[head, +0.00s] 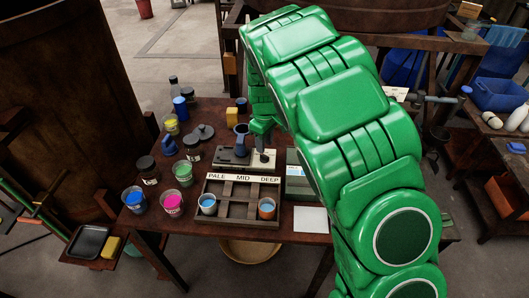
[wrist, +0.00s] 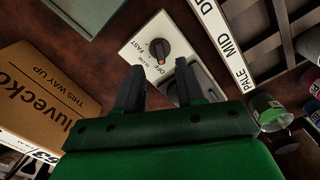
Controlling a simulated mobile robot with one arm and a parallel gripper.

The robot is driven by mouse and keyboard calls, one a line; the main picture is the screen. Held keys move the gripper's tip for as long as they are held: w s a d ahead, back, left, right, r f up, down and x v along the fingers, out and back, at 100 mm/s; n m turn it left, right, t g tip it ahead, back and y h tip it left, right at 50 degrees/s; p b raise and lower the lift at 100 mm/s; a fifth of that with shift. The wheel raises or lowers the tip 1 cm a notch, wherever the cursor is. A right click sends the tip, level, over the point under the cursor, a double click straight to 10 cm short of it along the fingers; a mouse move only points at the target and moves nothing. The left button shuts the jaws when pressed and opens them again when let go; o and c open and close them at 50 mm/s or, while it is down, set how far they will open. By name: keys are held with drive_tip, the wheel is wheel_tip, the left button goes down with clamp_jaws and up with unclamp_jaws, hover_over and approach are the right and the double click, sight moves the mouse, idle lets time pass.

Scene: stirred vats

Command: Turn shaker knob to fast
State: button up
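The shaker (head: 228,166) stands on the brown table behind the labelled rack. Its dark round knob (wrist: 152,47) sits on a pale panel (wrist: 130,48) marked FAST, SLOW and OFF. An orange mark on the knob is on the side near OFF. The knob also shows as a dark spot in the head view (head: 264,157). My gripper (wrist: 158,66) is open and empty, with its two dark fingers spread on the near side of the knob in the wrist view. I cannot tell whether they touch it. In the head view my gripper (head: 262,134) is above the panel.
A blue-grey vessel (head: 241,141) stands on the shaker, close left of my gripper. The rack (head: 238,196) marked PALE, MID and DEEP lies in front. Paint cups (head: 172,204) and jars crowd the left. A cardboard box (wrist: 45,90) is at left in the wrist view.

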sight(264, 155)
wheel_tip(264, 155, down, 5)
drive_tip(key=shift+f, duration=0.1)
idle(0.3)
clamp_jaws()
